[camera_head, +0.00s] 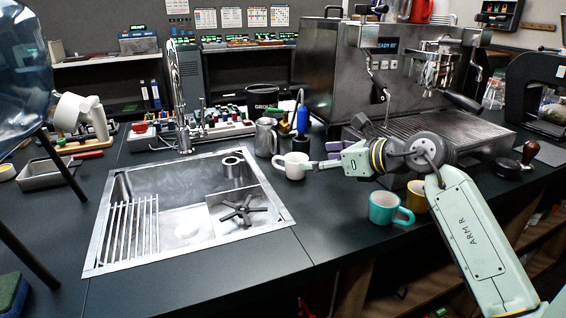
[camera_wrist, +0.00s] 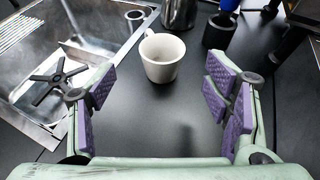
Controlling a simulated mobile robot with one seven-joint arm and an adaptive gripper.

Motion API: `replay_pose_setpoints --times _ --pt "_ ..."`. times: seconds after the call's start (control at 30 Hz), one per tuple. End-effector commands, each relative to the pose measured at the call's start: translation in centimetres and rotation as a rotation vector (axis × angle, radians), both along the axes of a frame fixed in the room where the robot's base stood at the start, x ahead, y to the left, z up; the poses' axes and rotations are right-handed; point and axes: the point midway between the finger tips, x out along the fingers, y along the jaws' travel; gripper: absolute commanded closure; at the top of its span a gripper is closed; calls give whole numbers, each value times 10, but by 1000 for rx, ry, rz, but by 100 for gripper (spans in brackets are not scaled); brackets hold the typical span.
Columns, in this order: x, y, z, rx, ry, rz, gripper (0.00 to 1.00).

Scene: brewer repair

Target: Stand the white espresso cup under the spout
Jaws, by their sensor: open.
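The white espresso cup (camera_head: 292,166) stands upright on the dark counter just right of the sink. In the wrist view the white cup (camera_wrist: 162,58) is ahead of my gripper, between the lines of the two fingers but beyond the tips. My gripper (camera_head: 318,163) is close to the cup's right side in the head view. In the wrist view my gripper (camera_wrist: 161,88) is open, with purple pads apart and nothing between them.
A teal mug (camera_head: 383,208) and a yellow mug (camera_head: 416,196) stand near the front edge by my arm. The sink (camera_head: 100,250) lies left.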

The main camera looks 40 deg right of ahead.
Motion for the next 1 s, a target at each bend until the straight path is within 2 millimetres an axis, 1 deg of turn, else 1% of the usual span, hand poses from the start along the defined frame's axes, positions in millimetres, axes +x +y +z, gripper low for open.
replay_pose_setpoints --times 0.03,0.2,0.47,0.57,0.67,0.73,0.83,1.0 --pt "8 2 0 1 0 3 29" --pt "33 6 -11 1 1 3 29" --pt "49 8 -17 1 1 3 29" --pt "61 9 -16 1 0 3 29" --pt "76 10 -18 2 0 4 29" --pt "86 12 -25 1 1 4 29" --pt "93 12 -30 1 0 1 29" --pt "93 12 -32 0 0 0 29"
